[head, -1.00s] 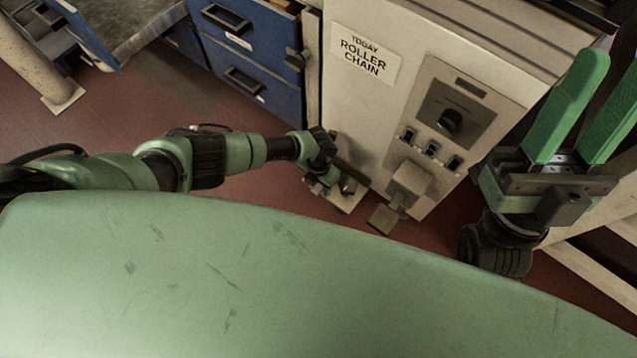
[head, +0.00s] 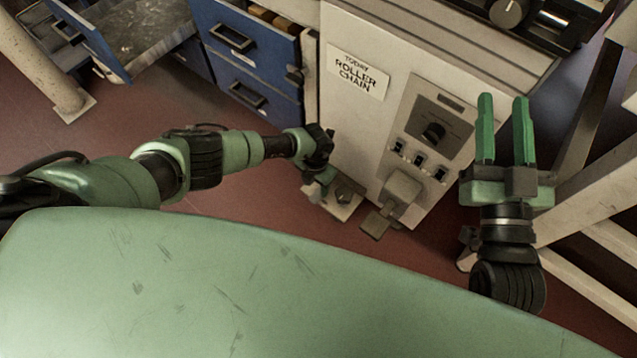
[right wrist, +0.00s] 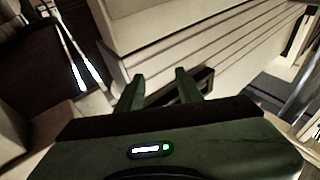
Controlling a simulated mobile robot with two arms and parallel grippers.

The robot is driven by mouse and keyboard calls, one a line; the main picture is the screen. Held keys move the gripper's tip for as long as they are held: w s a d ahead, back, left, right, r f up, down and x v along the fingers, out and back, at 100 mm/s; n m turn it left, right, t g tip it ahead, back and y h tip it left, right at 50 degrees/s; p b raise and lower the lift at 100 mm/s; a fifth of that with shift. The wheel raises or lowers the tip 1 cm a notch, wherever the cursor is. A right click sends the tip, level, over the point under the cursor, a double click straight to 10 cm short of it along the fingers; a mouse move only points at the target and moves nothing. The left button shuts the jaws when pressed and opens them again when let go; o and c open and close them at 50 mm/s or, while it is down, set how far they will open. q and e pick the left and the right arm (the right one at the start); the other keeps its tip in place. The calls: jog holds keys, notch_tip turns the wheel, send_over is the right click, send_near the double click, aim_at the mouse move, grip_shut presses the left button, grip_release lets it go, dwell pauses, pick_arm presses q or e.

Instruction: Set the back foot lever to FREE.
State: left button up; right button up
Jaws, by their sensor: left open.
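A cream machine cabinet (head: 385,75) with a "ROLLER CHAIN" sign stands in front of me. At its foot, a light plate with a dark part (head: 345,196) sticks out at the lower left, and a flat pedal-like piece (head: 377,224) sticks out to its right. I cannot tell which is the back foot lever, and no FREE marking is readable. My left gripper (head: 317,190) is low beside the light plate; its fingers are small and partly hidden, and contact is unclear. My right gripper (head: 504,97) is open and empty, raised to the right of the cabinet; its parted fingers show in the right wrist view (right wrist: 158,76).
The cabinet front carries a dark knob (head: 433,131) and several switches (head: 420,160). Blue drawers (head: 245,60) stand to the left. A pale frame (head: 590,195) stands on the right. Red floor (head: 150,110) is clear at the left.

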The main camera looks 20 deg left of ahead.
pick_arm(q)
jog(key=shift+r+p, duration=0.35)
jog(key=shift+r, duration=0.5)
pick_arm(e)
jog(key=f+g, duration=0.1)
jog(key=f, duration=0.1)
jog(key=d+f+g+h, duration=0.1)
jog(key=f, duration=0.2)
jog(key=shift+s+d+g, duration=0.15)
jog(key=shift+g, duration=0.15)
